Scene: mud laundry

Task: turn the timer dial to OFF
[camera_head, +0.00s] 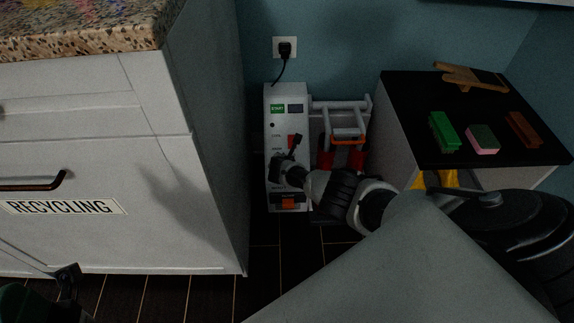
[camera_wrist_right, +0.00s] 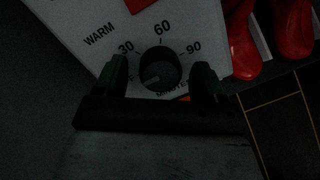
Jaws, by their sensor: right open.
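The timer dial (camera_wrist_right: 160,68) is a round dark knob on a white panel in the right wrist view. The marks 30, 60 and 90 curve around its top. The lettering at its lower left and below is partly hidden. A faint pale mark shows on the knob's lower left; its exact setting is unclear. My right gripper (camera_wrist_right: 160,78) is open, with one finger on each side of the dial and visible gaps between. In the head view my right gripper (camera_head: 285,168) is at the white unit's front (camera_head: 286,95). My left gripper (camera_head: 68,280) is low at left, jaws unclear.
A white recycling cabinet (camera_head: 90,239) stands close on the left. A black-topped stand (camera_head: 405,105) with brushes and a sponge (camera_head: 483,139) is at right. Red boots (camera_head: 356,158) hang beside the unit. A plugged outlet (camera_head: 284,47) is above.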

